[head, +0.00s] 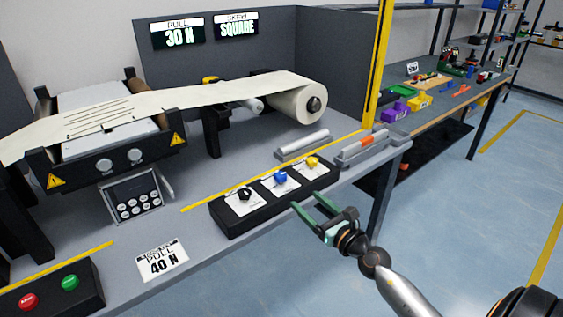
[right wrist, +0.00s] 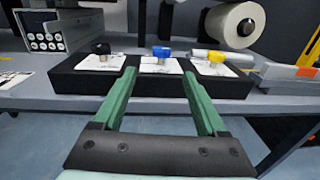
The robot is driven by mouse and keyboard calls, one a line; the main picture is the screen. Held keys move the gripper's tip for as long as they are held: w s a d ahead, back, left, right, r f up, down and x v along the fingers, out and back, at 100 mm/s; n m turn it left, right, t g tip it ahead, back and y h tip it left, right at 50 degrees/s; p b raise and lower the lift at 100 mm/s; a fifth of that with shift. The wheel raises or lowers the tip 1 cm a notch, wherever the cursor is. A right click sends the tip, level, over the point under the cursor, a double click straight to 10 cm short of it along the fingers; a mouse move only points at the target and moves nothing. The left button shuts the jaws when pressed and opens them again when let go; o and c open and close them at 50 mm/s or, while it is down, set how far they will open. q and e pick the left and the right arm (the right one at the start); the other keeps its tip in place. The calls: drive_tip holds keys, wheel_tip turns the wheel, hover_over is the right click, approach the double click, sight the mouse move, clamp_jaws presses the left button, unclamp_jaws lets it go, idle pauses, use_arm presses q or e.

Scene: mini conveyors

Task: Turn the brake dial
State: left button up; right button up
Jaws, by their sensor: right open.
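A black control box (head: 228,228) on the bench's front edge carries three dials on white label plates. They are a black dial (head: 244,193), a blue dial (head: 281,176) and a yellow dial (head: 312,162). The label print is too small to tell which is the brake dial. The same black (right wrist: 101,48), blue (right wrist: 161,53) and yellow (right wrist: 215,57) dials show in the right wrist view. My right gripper (head: 306,200) is open and empty, just in front of the box. In the right wrist view its green fingers (right wrist: 158,72) point toward the blue dial, apart from it. My left gripper is not in view.
A web machine with a paper roll (head: 300,103) stands behind. Displays read "PULL 30 N" (head: 178,33) and "SKEW SQUARE" (head: 237,27); a card (head: 162,260) reads "PULL 40 N". Red (head: 28,302) and green (head: 70,283) buttons sit front left. Grey trays (head: 362,148) adjoin the dial box.

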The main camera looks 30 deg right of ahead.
sight(284, 178)
drive_tip(key=w+b, duration=0.1)
drive_tip(key=w, duration=0.9)
drive_tip(key=shift+w+r, duration=0.1)
drive_tip(key=shift+w, duration=0.15)
drive_tip(key=shift+w+d, duration=0.1)
drive_tip(key=shift+w, duration=0.75)
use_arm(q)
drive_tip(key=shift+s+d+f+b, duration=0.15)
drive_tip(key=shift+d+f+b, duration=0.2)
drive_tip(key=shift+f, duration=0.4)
use_arm(e)
clamp_jaws()
